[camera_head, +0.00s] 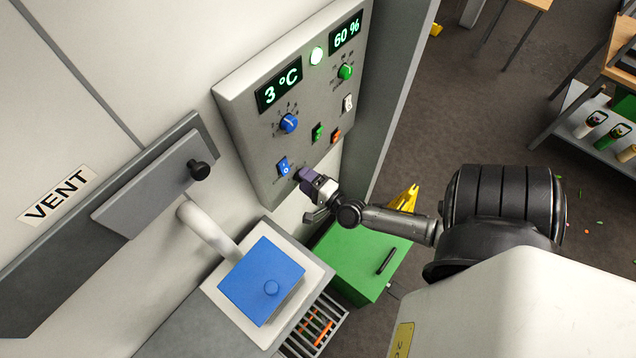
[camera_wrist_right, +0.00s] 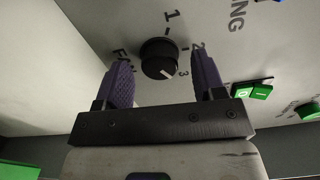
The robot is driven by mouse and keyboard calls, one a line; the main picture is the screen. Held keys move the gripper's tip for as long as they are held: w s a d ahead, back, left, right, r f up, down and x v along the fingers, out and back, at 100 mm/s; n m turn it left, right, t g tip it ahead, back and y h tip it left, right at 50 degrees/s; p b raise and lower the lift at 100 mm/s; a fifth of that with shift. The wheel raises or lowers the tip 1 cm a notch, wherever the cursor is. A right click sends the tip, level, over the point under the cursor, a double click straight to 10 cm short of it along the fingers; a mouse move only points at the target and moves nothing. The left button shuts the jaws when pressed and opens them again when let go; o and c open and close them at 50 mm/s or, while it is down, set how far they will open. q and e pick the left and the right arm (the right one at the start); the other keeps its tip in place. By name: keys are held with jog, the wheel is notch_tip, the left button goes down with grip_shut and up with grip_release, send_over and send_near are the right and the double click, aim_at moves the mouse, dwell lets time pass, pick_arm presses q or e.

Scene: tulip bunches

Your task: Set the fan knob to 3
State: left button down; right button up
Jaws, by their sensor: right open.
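The fan knob (camera_wrist_right: 160,58) is a black round knob on the grey control panel (camera_head: 240,125). Its white mark points down and right, toward the printed 3, in the right wrist view. The labels 1, 2 and part of FAN show around it. My right gripper (camera_wrist_right: 162,66) is open, with its purple fingers on either side of the knob and a gap to each. In the head view the right gripper (camera_head: 310,182) is at the panel's lower edge and mostly hides the knob. My left gripper is not in view.
Below stand a blue lid (camera_head: 262,280) and a green box (camera_head: 352,262). A vent slider (camera_head: 150,190) is left.

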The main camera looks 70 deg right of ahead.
jog(key=b+v, duration=0.2)
jog(key=v, duration=1.1)
jog(key=shift+s, duration=0.3)
